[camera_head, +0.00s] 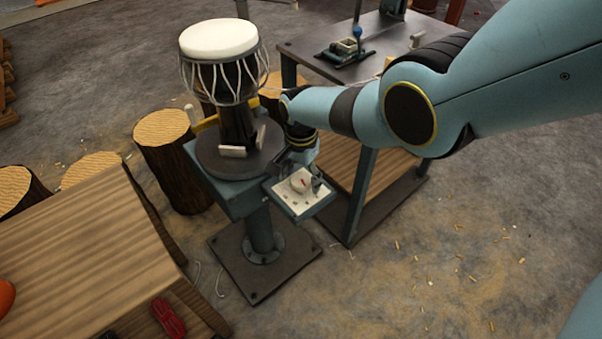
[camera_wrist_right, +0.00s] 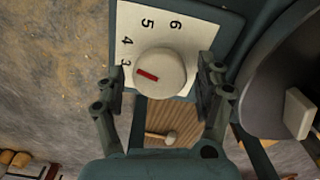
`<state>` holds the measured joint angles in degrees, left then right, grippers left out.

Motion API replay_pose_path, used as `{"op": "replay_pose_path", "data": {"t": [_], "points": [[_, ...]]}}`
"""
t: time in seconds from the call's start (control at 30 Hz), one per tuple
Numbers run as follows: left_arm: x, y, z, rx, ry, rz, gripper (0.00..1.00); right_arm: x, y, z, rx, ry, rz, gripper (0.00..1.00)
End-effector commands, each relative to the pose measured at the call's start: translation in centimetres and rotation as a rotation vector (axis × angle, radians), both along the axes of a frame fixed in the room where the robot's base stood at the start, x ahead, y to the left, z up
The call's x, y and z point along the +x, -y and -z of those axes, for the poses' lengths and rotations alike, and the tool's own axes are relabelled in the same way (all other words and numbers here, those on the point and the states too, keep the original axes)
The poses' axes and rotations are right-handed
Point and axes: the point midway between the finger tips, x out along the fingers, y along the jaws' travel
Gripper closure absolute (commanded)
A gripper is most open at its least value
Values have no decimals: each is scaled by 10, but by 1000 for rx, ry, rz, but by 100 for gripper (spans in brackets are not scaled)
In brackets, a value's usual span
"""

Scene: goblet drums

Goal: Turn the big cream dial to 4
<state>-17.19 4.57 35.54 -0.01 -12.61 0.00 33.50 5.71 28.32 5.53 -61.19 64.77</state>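The big cream dial (camera_wrist_right: 168,66) shows in the right wrist view as a round knob with a red mark on its left side. The mark points left, close to the 3. The dial sits on a white panel (camera_wrist_right: 190,22) with printed numbers; 3, 4, 5 and 6 are readable. In the head view the dial (camera_head: 299,182) is small and partly covered by my gripper, on a panel (camera_head: 296,205) fixed to the drum stand. My right gripper (camera_wrist_right: 160,88) is open, with one finger on each side of the dial, seemingly apart from it. My left gripper is not in view.
A goblet drum (camera_head: 219,40) stands on the stand's round plate (camera_head: 215,160) just left of my right gripper. A dark metal table (camera_head: 310,43) is behind, under my right arm. Log stumps (camera_head: 165,130) and a wooden bench (camera_head: 80,250) are at the left. Open floor lies at right.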

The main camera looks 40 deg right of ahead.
Motion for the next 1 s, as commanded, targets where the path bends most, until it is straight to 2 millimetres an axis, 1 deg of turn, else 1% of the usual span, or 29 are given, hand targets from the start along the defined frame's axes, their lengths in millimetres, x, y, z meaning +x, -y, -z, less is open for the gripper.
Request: {"op": "replay_pose_path", "data": {"t": [0.37,0.53,0.67,1.0], "points": [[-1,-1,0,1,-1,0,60,0,1,-2,-1,0,0,24],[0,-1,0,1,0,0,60,1,1,-13,0,2,0,24],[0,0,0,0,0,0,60,0,0,-29,-1,3,-1,24],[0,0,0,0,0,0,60,0,1,-92,-1,3,-1,24]]}}
